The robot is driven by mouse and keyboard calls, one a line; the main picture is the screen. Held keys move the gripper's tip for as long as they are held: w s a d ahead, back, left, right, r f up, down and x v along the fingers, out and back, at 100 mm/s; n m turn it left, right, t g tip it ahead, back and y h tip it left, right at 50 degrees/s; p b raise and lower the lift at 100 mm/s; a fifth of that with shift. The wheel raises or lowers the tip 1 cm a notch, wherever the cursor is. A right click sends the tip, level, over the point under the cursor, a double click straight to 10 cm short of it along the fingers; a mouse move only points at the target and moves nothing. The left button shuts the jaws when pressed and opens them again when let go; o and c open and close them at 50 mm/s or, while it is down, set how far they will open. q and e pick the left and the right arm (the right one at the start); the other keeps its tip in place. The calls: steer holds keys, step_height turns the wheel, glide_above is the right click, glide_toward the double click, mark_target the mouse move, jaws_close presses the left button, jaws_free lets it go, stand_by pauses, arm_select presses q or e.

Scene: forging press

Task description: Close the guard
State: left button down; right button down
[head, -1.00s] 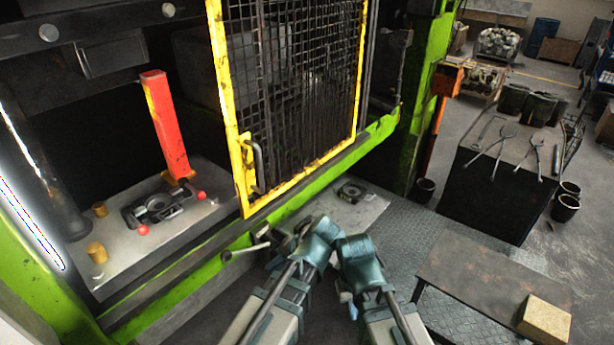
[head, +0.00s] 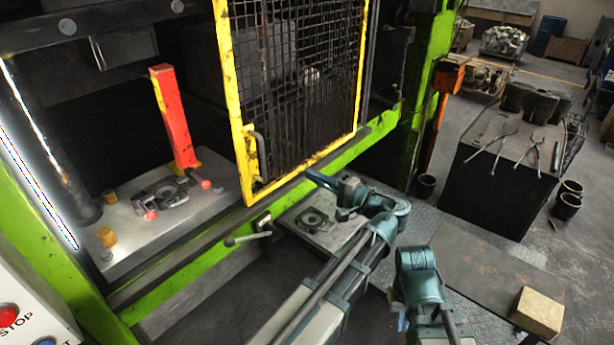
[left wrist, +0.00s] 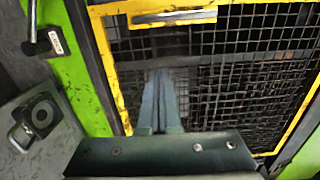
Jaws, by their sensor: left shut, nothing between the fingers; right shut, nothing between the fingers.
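The guard (head: 300,90) is a yellow-framed black mesh panel. It covers the right part of the press opening; the left part is uncovered. Its handle (head: 259,155) is on the left upright of the frame and shows at the top of the left wrist view (left wrist: 174,17). My left gripper (head: 309,175) is shut and empty in front of the guard's lower edge, right of the handle and apart from it. Its closed fingers (left wrist: 158,76) show against the mesh in the left wrist view. My right gripper (head: 417,272) is lower right, away from the guard; its fingertips are hidden.
The press bed (head: 215,183) at left holds a die (head: 158,194) and a red upright block (head: 174,115). A lever (head: 248,238) juts from the green sill. A bench with tongs (head: 500,150) and a low table (head: 480,270) with a tan block (head: 538,312) stand right.

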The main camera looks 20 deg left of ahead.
arm_select(q)
steer(key=s+a, duration=0.1)
steer(key=a, duration=0.9)
steer(key=shift+s, duration=0.15)
